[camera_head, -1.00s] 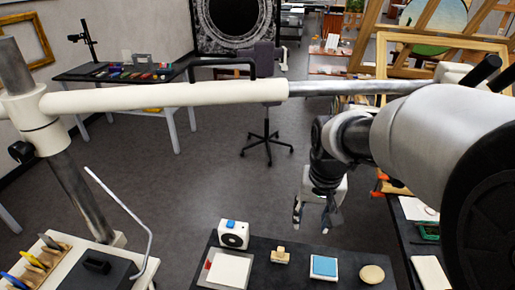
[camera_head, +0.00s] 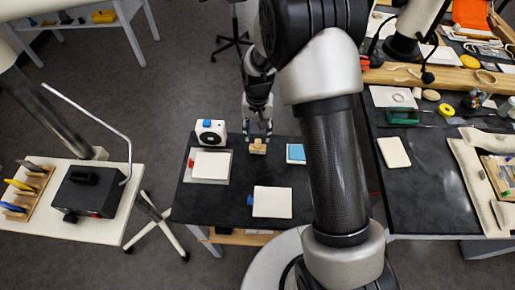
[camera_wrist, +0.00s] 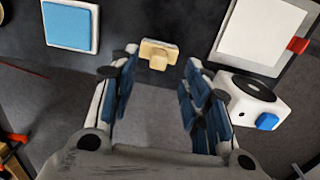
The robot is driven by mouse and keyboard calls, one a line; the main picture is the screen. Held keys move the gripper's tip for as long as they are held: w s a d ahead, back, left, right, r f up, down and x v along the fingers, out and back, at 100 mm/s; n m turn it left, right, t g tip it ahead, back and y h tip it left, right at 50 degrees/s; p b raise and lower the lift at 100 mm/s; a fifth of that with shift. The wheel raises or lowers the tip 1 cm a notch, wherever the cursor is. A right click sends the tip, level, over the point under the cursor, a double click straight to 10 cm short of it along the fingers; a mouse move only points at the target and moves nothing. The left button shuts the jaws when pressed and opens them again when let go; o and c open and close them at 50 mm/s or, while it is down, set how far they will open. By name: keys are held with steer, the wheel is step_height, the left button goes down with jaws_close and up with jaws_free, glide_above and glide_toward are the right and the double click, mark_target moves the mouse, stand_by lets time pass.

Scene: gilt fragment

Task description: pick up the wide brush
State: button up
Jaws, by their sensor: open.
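The wide brush looks to be the small tan wooden piece (camera_head: 258,147) near the far edge of the small dark table (camera_head: 225,205). In the wrist view the brush (camera_wrist: 157,52) shows a flat bar with a short stub handle. My gripper (camera_head: 258,134) points down at the far side of the brush. In the wrist view my gripper (camera_wrist: 161,72) is open and empty, with its blue-padded fingers apart. The brush appears just beyond the fingertips, in line with the gap. I cannot tell the height left between them.
A white box with a dark dial (camera_head: 210,132) and a white pad (camera_head: 211,165) lie left of the brush. A blue-topped block (camera_head: 296,153) is close on the right. Another white pad (camera_head: 272,202) lies nearer. A cluttered bench (camera_head: 420,190) stands to the right.

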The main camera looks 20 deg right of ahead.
mark_target(258, 140)
steer(key=f, duration=0.2)
steer(key=f+b, duration=0.1)
steer(key=f, duration=0.2)
steer(key=w+f, duration=0.1)
steer(key=f, duration=0.1)
steer(key=shift+d+f+b, duration=0.2)
steer(key=shift+f+b, duration=0.15)
steer(key=shift+s+r, duration=0.1)
jaws_close()
